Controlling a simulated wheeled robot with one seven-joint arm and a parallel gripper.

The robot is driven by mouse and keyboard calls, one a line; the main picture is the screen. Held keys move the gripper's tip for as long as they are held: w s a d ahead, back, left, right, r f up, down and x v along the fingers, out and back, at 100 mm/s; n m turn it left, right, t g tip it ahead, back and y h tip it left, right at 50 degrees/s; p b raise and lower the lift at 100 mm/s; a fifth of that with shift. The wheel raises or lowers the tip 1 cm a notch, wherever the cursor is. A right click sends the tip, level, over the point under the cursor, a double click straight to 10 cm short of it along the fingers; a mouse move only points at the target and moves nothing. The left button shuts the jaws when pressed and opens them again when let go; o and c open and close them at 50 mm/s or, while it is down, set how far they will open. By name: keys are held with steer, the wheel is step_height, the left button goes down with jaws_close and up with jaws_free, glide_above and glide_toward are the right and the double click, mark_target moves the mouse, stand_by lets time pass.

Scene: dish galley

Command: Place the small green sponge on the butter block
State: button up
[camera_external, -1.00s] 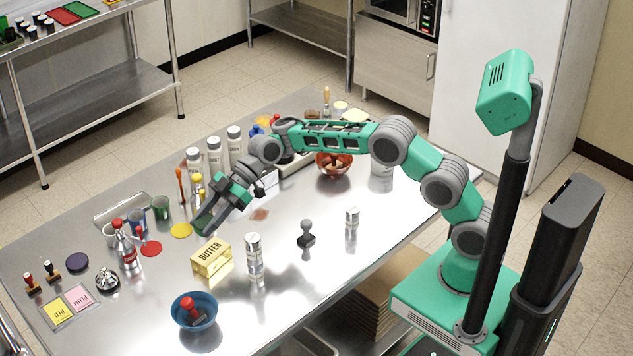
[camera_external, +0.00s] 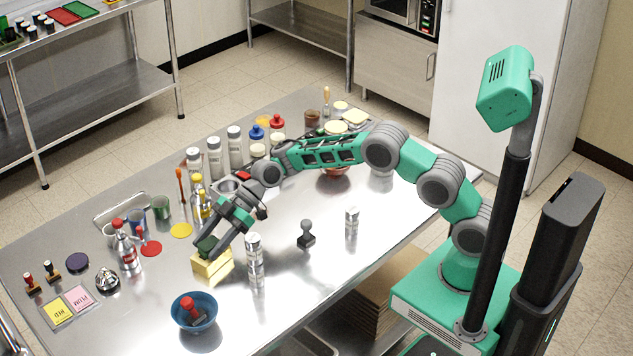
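The butter block (camera_external: 209,270) is a yellow box near the front middle of the steel table; its upper part and lettering are now covered by my gripper. My gripper (camera_external: 209,248) points down and to the left, with its fingertips right at the top of the butter block. The small green sponge (camera_external: 206,243) shows as a dark green patch between the fingers, which are closed on it. It is over the butter block's top; whether it touches the block is hard to tell.
A steel shaker (camera_external: 254,258) stands close to the right of the butter. A yellow disc (camera_external: 181,230) and a red-topped bottle (camera_external: 126,247) lie to the left.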

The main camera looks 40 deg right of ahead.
steer(key=shift+o, duration=0.6)
steer(key=shift+r, duration=0.15)
steer(key=shift+d+r, duration=0.1)
steer(key=shift+d, duration=0.15)
steer(key=b+v, duration=0.1)
steer(key=v, duration=1)
steer(key=shift+d, duration=0.25)
